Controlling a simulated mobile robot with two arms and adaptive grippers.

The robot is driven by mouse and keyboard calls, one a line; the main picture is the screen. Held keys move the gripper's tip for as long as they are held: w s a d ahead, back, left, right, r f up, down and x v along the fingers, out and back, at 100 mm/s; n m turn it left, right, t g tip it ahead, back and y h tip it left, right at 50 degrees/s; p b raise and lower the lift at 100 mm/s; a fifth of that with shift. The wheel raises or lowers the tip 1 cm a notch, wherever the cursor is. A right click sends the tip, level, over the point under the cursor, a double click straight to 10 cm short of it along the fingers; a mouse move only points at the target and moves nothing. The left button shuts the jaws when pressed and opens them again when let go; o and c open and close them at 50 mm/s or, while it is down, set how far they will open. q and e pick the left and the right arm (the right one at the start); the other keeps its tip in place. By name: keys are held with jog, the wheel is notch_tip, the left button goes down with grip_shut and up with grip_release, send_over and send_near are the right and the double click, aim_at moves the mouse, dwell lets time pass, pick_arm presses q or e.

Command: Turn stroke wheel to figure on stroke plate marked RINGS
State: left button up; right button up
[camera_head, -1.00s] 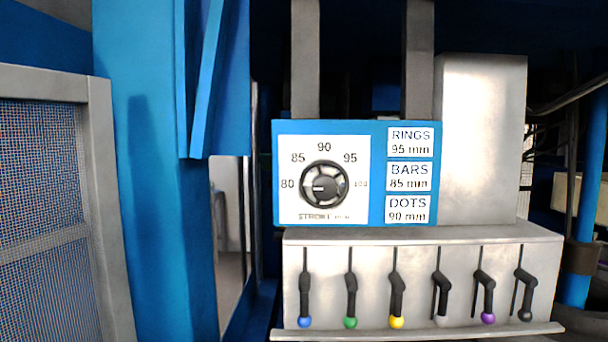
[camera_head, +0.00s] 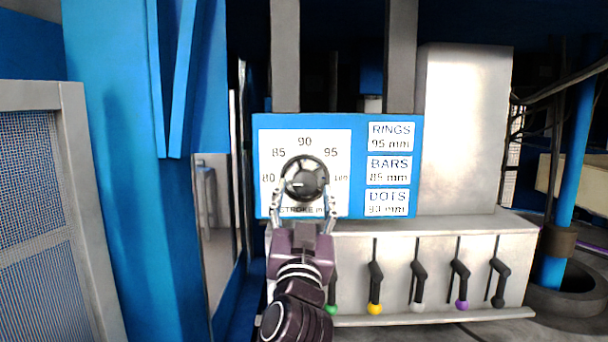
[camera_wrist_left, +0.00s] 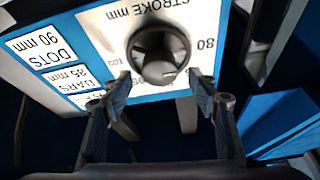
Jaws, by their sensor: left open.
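The stroke wheel (camera_head: 305,177) is a dark round knob on a white dial (camera_head: 341,140) marked 80 to 100. Its small white mark points left, about toward 80. It also shows upside down in the left wrist view (camera_wrist_left: 158,55). The stroke plate's RINGS label (camera_head: 391,136) reads 95 mm; BARS reads 85 mm and DOTS 90 mm. My left gripper (camera_head: 303,196) is open, its fingers spread to either side of the wheel's lower part. In the wrist view the fingers (camera_wrist_left: 160,84) stand apart with the wheel between and beyond them; contact cannot be told.
Below the blue panel (camera_head: 262,150) a metal box (camera_head: 345,255) carries several levers with coloured knobs; my left arm hides some. A blue column (camera_head: 130,200) and a mesh guard (camera_head: 35,190) stand at the left. A grey block (camera_head: 465,130) rises right of the panel.

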aim_at(305, 184)
pick_arm(q)
jog(key=p+x, duration=0.1)
jog(key=x, duration=0.2)
jog(key=shift+w+r, duration=0.2)
jog(key=shift+w, duration=0.1)
jog(key=shift+w+p, duration=0.4)
jog(key=shift+c, duration=1)
jog(key=c, duration=1)
jog(key=shift+o, duration=0.2)
